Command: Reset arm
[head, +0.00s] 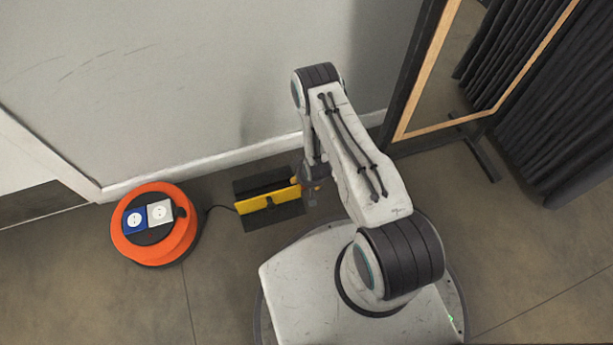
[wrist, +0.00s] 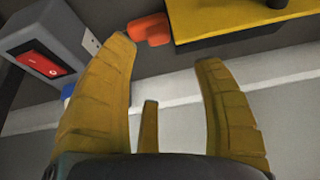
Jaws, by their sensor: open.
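My gripper (wrist: 164,52) is open in the wrist view, with its two yellow fingers spread and nothing between them. In the head view my gripper (head: 309,187) hangs below the bent arm, low near the wall, and is partly hidden by the arm. It is close to the right end of a yellow and black device (head: 256,204) on the floor. I cannot tell from the head view whether they touch. A yellow panel (wrist: 235,22) and an orange piece (wrist: 150,30) lie beyond the fingertips in the wrist view.
An orange cable reel (head: 187,235) with blue and white sockets stands on the floor at left. A wood-framed mirror (head: 440,65) and dark curtain (head: 560,110) stand at right. The wrist view shows a grey box (wrist: 50,35) with a red patch. Floor is clear at lower left.

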